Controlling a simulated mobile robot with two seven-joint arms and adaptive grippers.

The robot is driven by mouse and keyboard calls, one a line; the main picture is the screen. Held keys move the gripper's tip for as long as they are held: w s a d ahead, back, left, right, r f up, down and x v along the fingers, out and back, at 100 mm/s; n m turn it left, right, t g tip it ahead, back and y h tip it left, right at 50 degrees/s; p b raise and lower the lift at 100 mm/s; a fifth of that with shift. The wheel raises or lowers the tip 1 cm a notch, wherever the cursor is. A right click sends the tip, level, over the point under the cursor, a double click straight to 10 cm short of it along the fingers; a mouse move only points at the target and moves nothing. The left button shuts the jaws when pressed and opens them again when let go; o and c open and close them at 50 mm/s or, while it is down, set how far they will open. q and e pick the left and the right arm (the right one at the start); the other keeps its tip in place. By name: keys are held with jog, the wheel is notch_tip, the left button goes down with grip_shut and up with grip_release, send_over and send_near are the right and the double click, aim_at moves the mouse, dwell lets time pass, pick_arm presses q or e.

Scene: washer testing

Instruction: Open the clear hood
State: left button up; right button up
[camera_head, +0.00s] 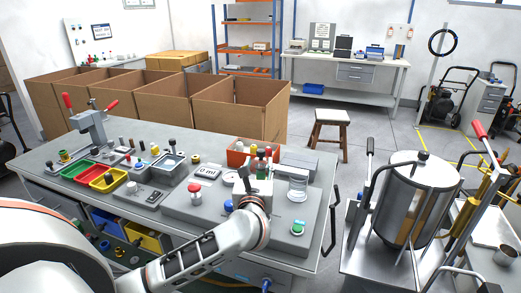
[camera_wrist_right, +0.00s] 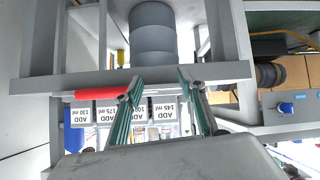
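A clear, cup-like cylinder (camera_head: 298,188) stands on the right part of the grey test unit (camera_head: 212,208) in the head view. It is the only plainly see-through cover I make out; I cannot tell for certain that it is the hood. My left gripper (camera_head: 252,184) is above the unit, left of the clear cylinder and apart from it. Its fingers are too small and cluttered to read. My right gripper (camera_wrist_right: 158,82) is open in the right wrist view, its teal fingers apart with nothing between them. It is not seen in the head view.
A metal drum (camera_head: 408,205) with lever clamps stands on a separate bench at right. Red, green and yellow trays (camera_head: 108,179) lie at the bench's left. Cardboard boxes (camera_head: 235,108) stand behind. The right wrist view shows "ADD" ml labels (camera_wrist_right: 161,108) and a grey cylinder (camera_wrist_right: 153,35).

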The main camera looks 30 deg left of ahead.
aim_at(261, 155)
pick_arm(q)
jog(key=x, duration=0.7)
jog(key=shift+w+a+r, duration=0.1)
grip_shut()
